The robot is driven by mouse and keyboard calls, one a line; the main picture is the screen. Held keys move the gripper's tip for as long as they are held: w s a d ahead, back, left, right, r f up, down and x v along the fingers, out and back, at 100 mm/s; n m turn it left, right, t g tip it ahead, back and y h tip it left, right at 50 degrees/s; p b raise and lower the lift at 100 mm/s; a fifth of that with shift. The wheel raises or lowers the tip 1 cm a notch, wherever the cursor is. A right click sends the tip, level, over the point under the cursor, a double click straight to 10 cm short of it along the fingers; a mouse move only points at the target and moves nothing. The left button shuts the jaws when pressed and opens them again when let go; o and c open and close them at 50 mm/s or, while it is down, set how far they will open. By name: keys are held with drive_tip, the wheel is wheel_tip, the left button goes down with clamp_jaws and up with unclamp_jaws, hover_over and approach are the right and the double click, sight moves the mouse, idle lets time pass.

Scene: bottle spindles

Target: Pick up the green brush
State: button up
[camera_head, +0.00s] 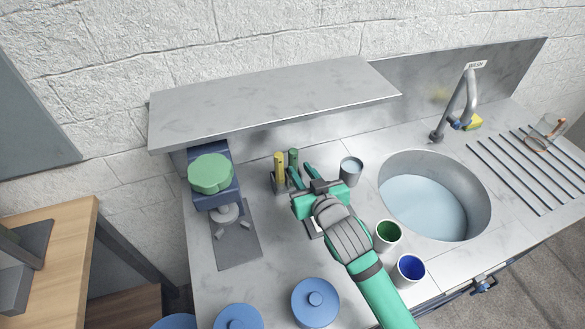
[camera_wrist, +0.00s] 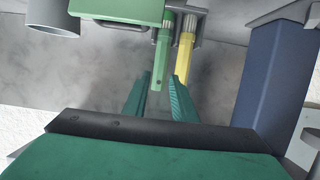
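The green brush (camera_head: 293,157) stands upright beside a yellow brush (camera_head: 280,166) at the back of the counter, in a grey holder (camera_head: 279,186). In the wrist view the green brush (camera_wrist: 164,45) is left of the yellow brush (camera_wrist: 185,45). My gripper (camera_head: 304,172) is at the right front of the brushes, its two green fingers apart. In the wrist view my gripper (camera_wrist: 160,82) is open, and the green handle's end shows near the gap between the fingertips. I cannot tell whether they touch it. The brush's lower part is hidden.
A grey cup (camera_head: 351,170) stands right of my gripper, and a blue machine with a green lid (camera_head: 210,173) stands left. A shelf (camera_head: 280,95) overhangs behind. The sink (camera_head: 434,195), green cup (camera_head: 387,235) and blue cup (camera_head: 408,268) are on the right. Blue-lidded pots (camera_head: 315,301) stand in front.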

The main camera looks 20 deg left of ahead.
sight(295, 162)
drive_tip(key=shift+x, duration=2.1)
drive_tip(key=shift+c, duration=0.6)
clamp_jaws()
